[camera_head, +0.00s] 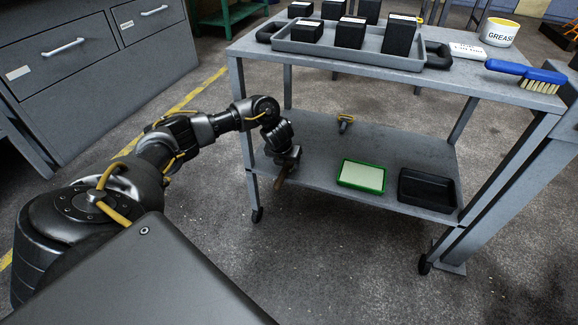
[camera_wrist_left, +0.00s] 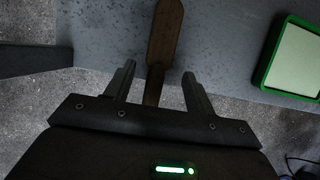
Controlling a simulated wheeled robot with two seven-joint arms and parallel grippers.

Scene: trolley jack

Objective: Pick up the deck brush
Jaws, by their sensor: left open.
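A brown wooden handle (camera_wrist_left: 165,35) lies on the trolley's lower shelf (camera_head: 310,140) and sticks out past its edge; its end also shows in the head view (camera_head: 281,177). I cannot tell what it belongs to; its other end is out of the wrist view and hidden behind my gripper in the head view. My left gripper (camera_wrist_left: 157,72) is open, with the handle between its two fingers and gaps on both sides. A blue brush (camera_head: 527,74) with pale bristles lies on the top shelf (camera_head: 470,75) at the right, far from this gripper. My right gripper is not in view.
A trolley leg (camera_head: 247,150) stands close beside my left gripper. The top shelf holds a grey tray (camera_head: 350,55) of dark blocks and a grease tin (camera_head: 499,32).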

